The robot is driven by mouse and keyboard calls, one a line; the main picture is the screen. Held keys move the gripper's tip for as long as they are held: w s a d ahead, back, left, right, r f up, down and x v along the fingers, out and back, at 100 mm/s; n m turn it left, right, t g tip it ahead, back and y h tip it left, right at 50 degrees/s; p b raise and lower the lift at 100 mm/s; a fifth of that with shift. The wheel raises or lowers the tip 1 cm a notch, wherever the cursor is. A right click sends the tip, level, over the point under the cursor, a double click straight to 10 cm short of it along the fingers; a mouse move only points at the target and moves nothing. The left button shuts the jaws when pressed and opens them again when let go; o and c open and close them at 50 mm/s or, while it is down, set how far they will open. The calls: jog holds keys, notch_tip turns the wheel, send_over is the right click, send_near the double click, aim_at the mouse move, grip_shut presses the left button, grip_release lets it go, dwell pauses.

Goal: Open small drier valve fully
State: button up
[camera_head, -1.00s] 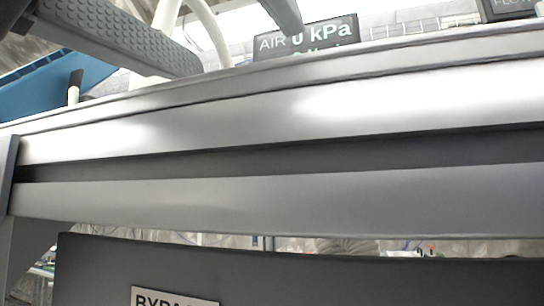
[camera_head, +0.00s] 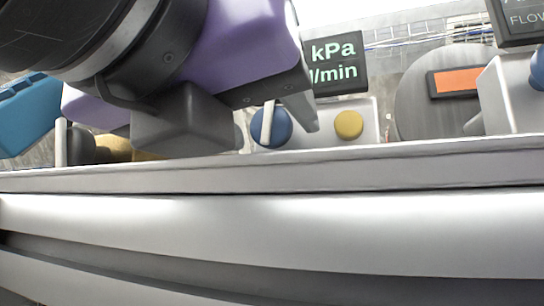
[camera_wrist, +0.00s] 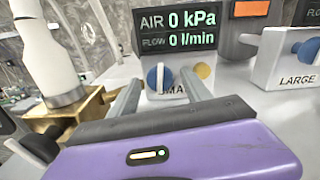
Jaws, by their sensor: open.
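The small drier is a white box (camera_wrist: 178,92) with a partly hidden label reading "SMA". Its valve is a blue round knob (camera_wrist: 151,78) with a pale upright bar handle (camera_wrist: 160,76); a yellow knob (camera_wrist: 203,71) sits to its right. In the head view the blue knob (camera_head: 284,127) and its handle (camera_head: 268,122) show beside my finger. My gripper (camera_wrist: 160,84) is open, its two fingers on either side of the blue knob and pointing at it. I cannot tell whether either finger touches the handle. The display (camera_wrist: 178,27) reads AIR 0 kPa, FLOW 0 l/min.
A white box labelled "LARGE" (camera_wrist: 288,62) with a blue knob stands to the right. An orange panel (camera_head: 460,82) is between the boxes. A brass block with a pale cylinder (camera_wrist: 55,55) is at left. A metal ledge (camera_head: 300,172) runs across the front in the head view.

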grip_shut()
jog(key=shift+f+n+b, duration=0.2)
jog(key=shift+n+b, duration=0.2)
jog(key=shift+b, duration=0.4)
jog(key=shift+r+n+b, duration=0.2)
jog(key=shift+n+b, duration=0.1)
jog(key=shift+n, duration=0.1)
grip_release()
jog(key=shift+s, duration=0.1)
jog(key=b+v, duration=0.2)
jog(key=v, duration=0.5)
jog(key=shift+s+a, duration=0.1)
jog(key=shift+s, duration=0.2)
